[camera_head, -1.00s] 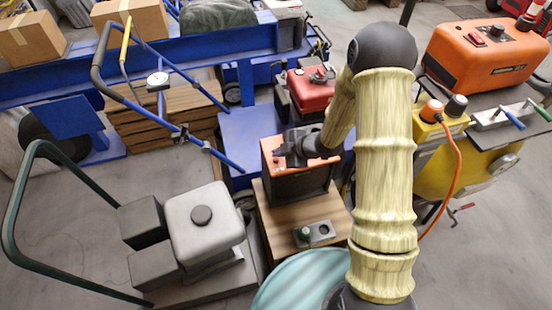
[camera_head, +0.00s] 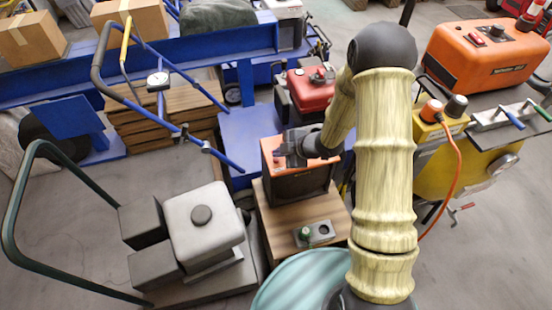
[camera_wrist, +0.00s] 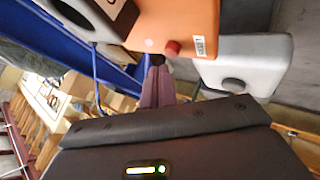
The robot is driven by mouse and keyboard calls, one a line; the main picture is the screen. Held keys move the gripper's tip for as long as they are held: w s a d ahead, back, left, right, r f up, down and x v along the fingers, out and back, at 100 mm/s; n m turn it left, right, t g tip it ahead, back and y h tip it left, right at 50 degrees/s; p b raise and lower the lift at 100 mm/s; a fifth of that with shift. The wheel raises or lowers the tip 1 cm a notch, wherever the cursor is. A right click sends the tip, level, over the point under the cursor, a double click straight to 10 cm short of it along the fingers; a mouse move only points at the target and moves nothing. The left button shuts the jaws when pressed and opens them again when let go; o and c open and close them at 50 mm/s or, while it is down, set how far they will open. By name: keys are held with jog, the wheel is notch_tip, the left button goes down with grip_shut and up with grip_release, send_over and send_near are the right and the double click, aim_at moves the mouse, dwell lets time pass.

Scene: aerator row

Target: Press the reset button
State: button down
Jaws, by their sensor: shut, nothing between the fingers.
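An orange-topped box with dark sides (camera_head: 300,185) stands on a wooden surface in the head view. Its orange face (camera_wrist: 180,22) fills the top middle of the wrist view. A round red button (camera_wrist: 172,48) sits near that face's lower edge, beside a small white label (camera_wrist: 201,46). My gripper (camera_wrist: 156,62) is shut and empty, with its purplish fingertips just left of and below the button in the wrist view. I cannot tell whether they touch the box. In the head view my gripper (camera_head: 282,160) is over the orange top and hides part of it.
The wooden surface (camera_head: 277,212) also carries a small grey plate with a green knob (camera_head: 304,233). A grey canister (camera_head: 204,230) stands on a cart at left. A red box (camera_head: 311,95) is behind. A yellow machine (camera_head: 440,160) is at right.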

dwell(0.3)
jog(key=shift+f+b, duration=0.35)
jog(key=shift+f, duration=0.1)
jog(key=shift+f+b, duration=0.35)
jog(key=shift+f, duration=0.1)
dwell(0.7)
jog(key=shift+r+p, duration=0.8)
jog(key=shift+r, duration=0.15)
notch_tip(320, 180, up, 5)
jog(key=p, duration=0.4)
dwell(1.0)
